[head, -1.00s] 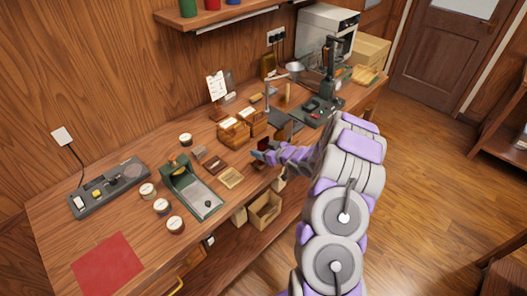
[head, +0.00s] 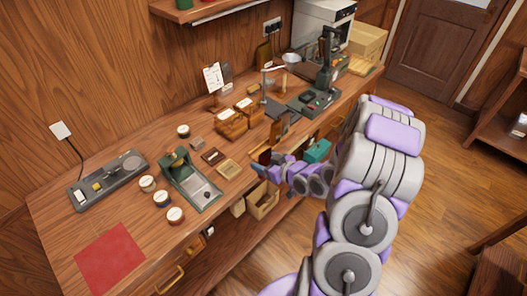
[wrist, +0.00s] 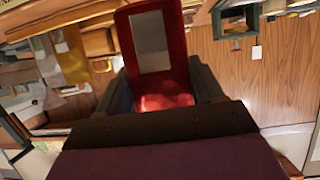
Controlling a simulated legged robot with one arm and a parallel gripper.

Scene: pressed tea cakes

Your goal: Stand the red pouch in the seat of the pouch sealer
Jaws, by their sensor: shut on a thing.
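The red pouch (wrist: 165,85), with a grey window on its face, stands upright between my fingers in the wrist view. My gripper (wrist: 166,100) is shut on its lower part, with one dark finger on each side. A dark machine (head: 314,101) with buttons and a tall post, farther right on the bench, looks like the pouch sealer. Its seat is not clear to see. The pouch is apart from it.
Wooden boxes (head: 231,124) lie behind. A green-framed tray (head: 190,185), several jars and a red mat (head: 109,259) are on the left.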

